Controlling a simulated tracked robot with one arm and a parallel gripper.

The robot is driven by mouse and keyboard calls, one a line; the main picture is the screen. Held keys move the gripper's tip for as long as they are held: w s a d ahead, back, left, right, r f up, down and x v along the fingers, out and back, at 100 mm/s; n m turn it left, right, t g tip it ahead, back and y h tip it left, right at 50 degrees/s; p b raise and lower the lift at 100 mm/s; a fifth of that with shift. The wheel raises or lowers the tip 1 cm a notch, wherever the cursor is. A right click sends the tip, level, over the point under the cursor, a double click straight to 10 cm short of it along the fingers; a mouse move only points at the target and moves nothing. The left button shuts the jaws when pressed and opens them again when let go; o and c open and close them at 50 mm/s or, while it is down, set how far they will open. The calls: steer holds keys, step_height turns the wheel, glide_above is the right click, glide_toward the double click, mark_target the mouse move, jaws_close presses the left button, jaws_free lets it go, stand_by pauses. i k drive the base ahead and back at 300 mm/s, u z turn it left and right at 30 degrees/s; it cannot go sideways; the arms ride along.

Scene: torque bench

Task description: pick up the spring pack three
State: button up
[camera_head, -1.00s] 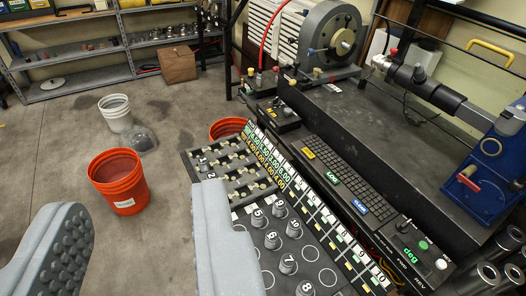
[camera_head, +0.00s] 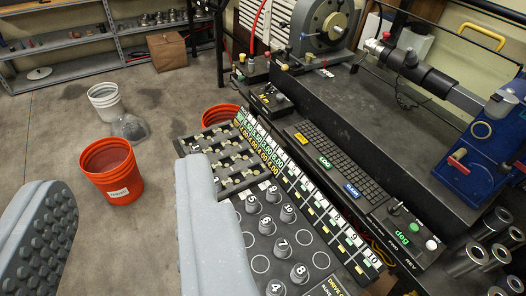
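I cannot see a piece marked 3. It may be behind the right finger. A rack (camera_head: 222,140) with several slots lies at the panel's upper left.
A keyboard and labelled control strip run along the bench beside the panel. An orange bucket (camera_head: 112,172) and a white bucket (camera_head: 104,101) stand on the floor at left. A blue machine (camera_head: 497,140) stands at right. Metal cylinders (camera_head: 466,262) stand at lower right.

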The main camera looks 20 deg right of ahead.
mark_target(217, 179)
steer(key=u, duration=0.05)
steer(key=k, duration=0.5)
steer(key=z, duration=0.6)
steer(key=i, duration=1.5)
steer(key=u, duration=0.7)
